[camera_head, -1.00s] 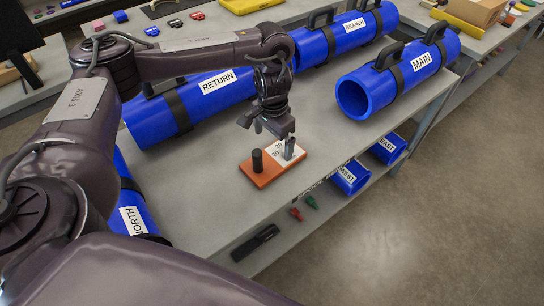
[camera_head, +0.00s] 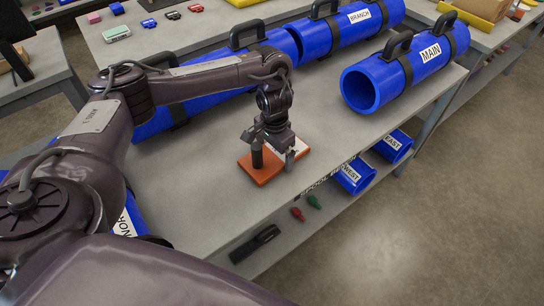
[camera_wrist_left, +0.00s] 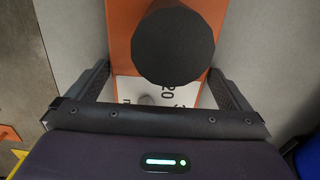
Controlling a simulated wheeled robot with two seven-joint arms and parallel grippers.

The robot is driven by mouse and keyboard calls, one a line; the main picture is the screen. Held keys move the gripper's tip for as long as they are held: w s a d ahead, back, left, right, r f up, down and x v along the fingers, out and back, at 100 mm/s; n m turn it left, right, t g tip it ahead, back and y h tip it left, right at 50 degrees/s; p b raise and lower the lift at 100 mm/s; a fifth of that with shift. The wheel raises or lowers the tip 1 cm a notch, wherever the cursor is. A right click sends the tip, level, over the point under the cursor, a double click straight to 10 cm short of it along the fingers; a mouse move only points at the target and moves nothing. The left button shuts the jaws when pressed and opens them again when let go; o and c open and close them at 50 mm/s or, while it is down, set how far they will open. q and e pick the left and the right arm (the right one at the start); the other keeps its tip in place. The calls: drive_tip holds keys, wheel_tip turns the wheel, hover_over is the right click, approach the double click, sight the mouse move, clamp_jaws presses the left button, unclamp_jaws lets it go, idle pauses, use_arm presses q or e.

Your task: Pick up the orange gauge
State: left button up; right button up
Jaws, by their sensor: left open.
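The orange gauge (camera_head: 260,177) lies flat on the grey table near its front edge. It is an orange plate with a white printed part and an upright black round knob. My left gripper (camera_head: 273,157) is low over the gauge, its fingers open and pointing down. In the left wrist view the gauge's orange plate (camera_wrist_left: 124,38) and black knob (camera_wrist_left: 172,46) show between the spread fingers, and the white part with numbers lies nearer the palm. I see a gap on both sides of the knob. The right gripper is not in view.
The blue MAIN pipe (camera_head: 384,77) lies behind and right of the gauge, and the BRANCH pipe (camera_head: 335,35) is farther back. Short blue pipes (camera_head: 354,177) and red and green pieces lie on the lower shelf (camera_head: 262,262). Table left of the gauge is bare.

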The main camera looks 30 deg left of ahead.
sight(274, 154)
use_arm(q)
drive_tip(key=shift+r, duration=0.1)
drive_tip(key=c, duration=1)
drive_tip(key=shift+o, duration=0.2)
drive_tip(key=shift+r, duration=0.5)
wheel_tip(274, 154, up, 19)
drive_tip(key=p, duration=0.7)
drive_tip(key=s+d+r+n, duration=0.2)
drive_tip(key=s+d+n, duration=0.1)
drive_tip(key=d, duration=0.5)
drive_tip(key=shift+s+n, duration=0.4)
drive_tip(key=shift+s, duration=0.1)
